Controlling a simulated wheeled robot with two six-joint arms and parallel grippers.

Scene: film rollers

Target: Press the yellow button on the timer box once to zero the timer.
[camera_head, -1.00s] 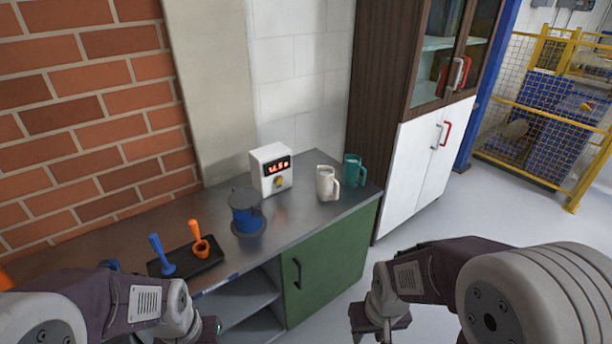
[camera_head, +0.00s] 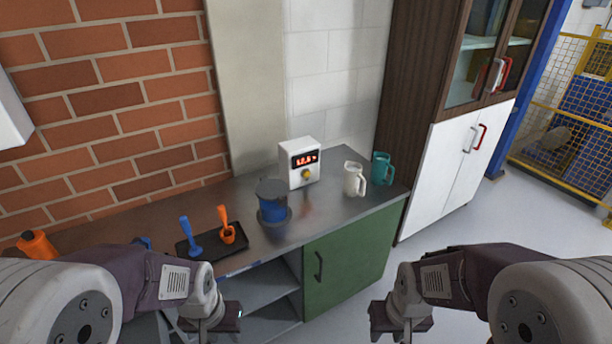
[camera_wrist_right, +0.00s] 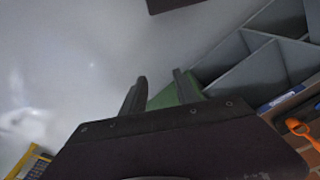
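The white timer box (camera_head: 288,168) stands upright on the metal counter against the wall in the head view. Its front has a red lit display (camera_head: 305,159) and a round yellow button (camera_head: 306,174) below it. Nothing touches the button. My left gripper (camera_head: 222,325) is low in the head view, in front of the counter and well away from the box; its fingers are not clear enough to read.
A blue container with a dark lid (camera_head: 272,203) stands left of the box. A white jug (camera_head: 354,179) and a teal jug (camera_head: 381,168) stand right. A black tray (camera_head: 208,246) holds blue and orange tools. An orange bottle (camera_head: 37,245) is at far left. The counter before the box is clear.

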